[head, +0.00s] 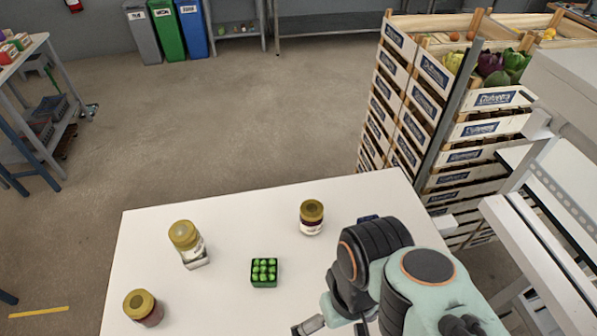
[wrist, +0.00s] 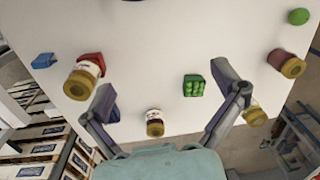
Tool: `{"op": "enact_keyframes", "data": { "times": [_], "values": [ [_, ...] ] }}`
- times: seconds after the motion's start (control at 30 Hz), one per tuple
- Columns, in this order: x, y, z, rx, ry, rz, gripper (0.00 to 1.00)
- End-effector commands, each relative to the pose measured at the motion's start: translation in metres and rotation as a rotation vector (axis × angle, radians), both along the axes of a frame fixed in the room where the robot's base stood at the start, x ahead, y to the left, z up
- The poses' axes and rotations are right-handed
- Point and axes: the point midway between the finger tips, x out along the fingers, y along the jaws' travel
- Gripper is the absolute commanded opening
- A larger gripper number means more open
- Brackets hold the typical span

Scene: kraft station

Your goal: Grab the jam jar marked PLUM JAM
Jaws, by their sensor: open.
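Several jars with yellow lids stand on the white table; I cannot read the words on any label, so I cannot tell which is PLUM JAM. A dark-filled jar (head: 312,217) also shows in the wrist view (wrist: 154,122), low between my fingers. A pale jar (head: 188,243) is partly behind the right finger in the wrist view (wrist: 255,115). A red-filled jar (head: 143,308) is at the right in the wrist view (wrist: 287,63). Another reddish jar (wrist: 84,77) is left of my fingers, hidden in the head view. My gripper (wrist: 165,82) is open and empty above the table.
A green box of green fruit (head: 264,272) stands mid-table, also in the wrist view (wrist: 194,86). A blue item (head: 368,218) is partly hidden by my arm. A green ball (wrist: 298,16) and another blue item (wrist: 43,60) lie near the edges. Stacked crates (head: 420,120) stand beyond the table.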

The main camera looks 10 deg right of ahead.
Motion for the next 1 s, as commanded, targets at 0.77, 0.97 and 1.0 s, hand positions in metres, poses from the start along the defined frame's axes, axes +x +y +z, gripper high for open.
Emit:
{"op": "enact_keyframes", "data": {
  "times": [0.77, 0.97, 1.0],
  "values": [
    [0.061, -0.002, 0.038, 0.009, -0.205, -0.123, 0.99],
    [0.169, -0.013, 0.065, 0.014, -0.309, -0.25, 0.99],
    [0.19, -0.016, 0.064, 0.013, -0.315, -0.271, 0.99]
  ]
}}
